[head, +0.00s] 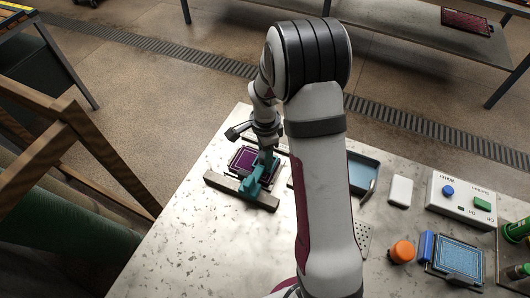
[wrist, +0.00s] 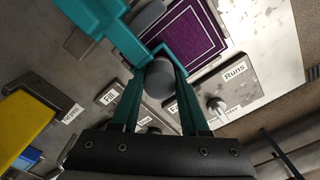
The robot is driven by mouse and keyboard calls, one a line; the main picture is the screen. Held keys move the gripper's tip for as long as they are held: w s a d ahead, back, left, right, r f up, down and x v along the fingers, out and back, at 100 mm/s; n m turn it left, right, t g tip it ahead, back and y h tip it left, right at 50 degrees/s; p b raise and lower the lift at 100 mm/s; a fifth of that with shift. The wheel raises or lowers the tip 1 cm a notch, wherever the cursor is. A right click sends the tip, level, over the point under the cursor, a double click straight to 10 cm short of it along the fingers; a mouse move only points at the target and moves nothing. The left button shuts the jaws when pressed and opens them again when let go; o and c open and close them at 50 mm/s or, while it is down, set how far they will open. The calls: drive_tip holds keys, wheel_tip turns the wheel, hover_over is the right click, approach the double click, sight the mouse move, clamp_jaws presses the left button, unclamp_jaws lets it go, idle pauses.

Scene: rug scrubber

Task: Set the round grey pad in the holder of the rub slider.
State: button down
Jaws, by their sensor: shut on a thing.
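My gripper (wrist: 160,75) is shut on the round grey pad (wrist: 159,82), which sits between its teal fingers in the wrist view. The teal rub slider (wrist: 98,18) lies just beyond the pad, and its holder edge is close against the pad's far side. I cannot tell whether the pad is inside the holder or only beside it. In the head view the teal slider (head: 250,190) stands over a dark bar, at the near side of the purple rug (head: 241,159). My gripper (head: 266,158) is over it there, and the pad is hidden.
The purple rug also shows in the wrist view (wrist: 188,38). Labelled plates and a small knob (wrist: 217,105) lie near my fingers. Right of my arm are a blue tray (head: 363,175), a white block (head: 400,191), a button box (head: 460,198) and an orange-capped jar (head: 402,252). The front-left table is clear.

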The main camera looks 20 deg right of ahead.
drive_tip(key=shift+c, duration=1.6)
unclamp_jaws()
drive_tip(key=shift+f, duration=0.1)
wheel_tip(320, 180, up, 16)
drive_tip(key=shift+f, duration=0.1)
